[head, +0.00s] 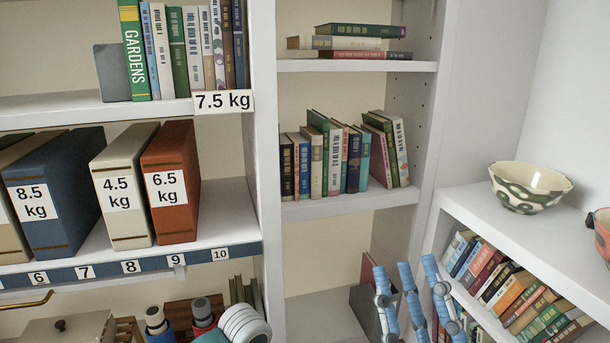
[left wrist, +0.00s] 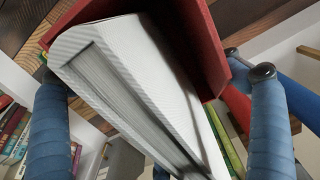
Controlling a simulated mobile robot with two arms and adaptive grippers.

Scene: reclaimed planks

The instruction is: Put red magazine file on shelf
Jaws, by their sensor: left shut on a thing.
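My left gripper (left wrist: 160,125) is shut on a red thing with a pale, ridged inside, which I take for the red magazine file (left wrist: 203,50). It fills the middle of the left wrist view, between blue fingers on both sides. I cannot make out my left gripper in the head view. My right gripper (head: 405,280) is at the lower right of the head view, its blue fingers pointing up and apart, with nothing seen between them. The middle shelf (head: 355,205) holds a row of books. An orange-red file (head: 171,182) labelled 6.5 kg stands on the left shelf.
White (head: 123,186) and blue (head: 55,195) files stand left of the orange-red one. A dark panel with a red edge (head: 365,300) stands behind my right gripper. A patterned bowl (head: 530,188) sits on the right ledge. The lower middle compartment (head: 315,315) has bare room.

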